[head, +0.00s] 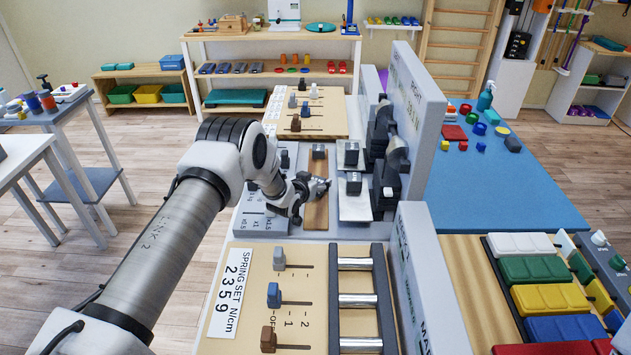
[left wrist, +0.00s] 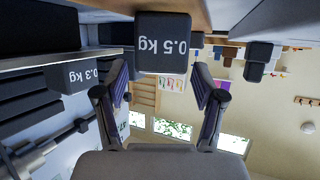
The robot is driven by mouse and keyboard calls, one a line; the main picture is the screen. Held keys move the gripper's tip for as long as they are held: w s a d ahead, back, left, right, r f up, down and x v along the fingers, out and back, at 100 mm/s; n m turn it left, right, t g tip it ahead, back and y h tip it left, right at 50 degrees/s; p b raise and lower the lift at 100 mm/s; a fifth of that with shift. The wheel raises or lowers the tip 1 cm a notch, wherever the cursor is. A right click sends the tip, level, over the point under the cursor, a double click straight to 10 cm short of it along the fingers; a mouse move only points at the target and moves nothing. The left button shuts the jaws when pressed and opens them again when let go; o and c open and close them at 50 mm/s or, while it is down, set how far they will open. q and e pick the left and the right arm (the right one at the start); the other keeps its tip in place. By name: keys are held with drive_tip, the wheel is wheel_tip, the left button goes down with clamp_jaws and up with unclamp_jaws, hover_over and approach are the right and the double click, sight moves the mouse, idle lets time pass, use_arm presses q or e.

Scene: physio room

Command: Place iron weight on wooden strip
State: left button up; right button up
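The wooden strip (head: 316,216) runs away from me down the middle of the grey bench panel. A dark iron weight (head: 318,152) stands at its far part. In the left wrist view, which looks upside down, a dark weight marked 0.5 kg (left wrist: 162,45) rests on a wooden surface, ahead of the fingers. My left gripper (head: 325,184) is over the strip, nearer to me than that weight. In the left wrist view, my left gripper (left wrist: 160,85) has its fingers apart with nothing between them. My right gripper is out of view.
Right of the strip, dark weights stand on a far pale plate (head: 351,168) and a near plate (head: 354,205). One marked 0.3 kg (left wrist: 72,77) shows in the left wrist view. Tall grey panels (head: 415,120) border the bench at right. A spring-set board (head: 250,300) lies nearer me.

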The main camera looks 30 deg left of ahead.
use_arm(q)
drive_tip(key=shift+r+p, duration=0.9)
drive_tip(key=shift+p, duration=0.05)
drive_tip(key=b+v, duration=0.2)
drive_tip(key=v, duration=0.9)
drive_tip(key=shift+s, duration=0.45)
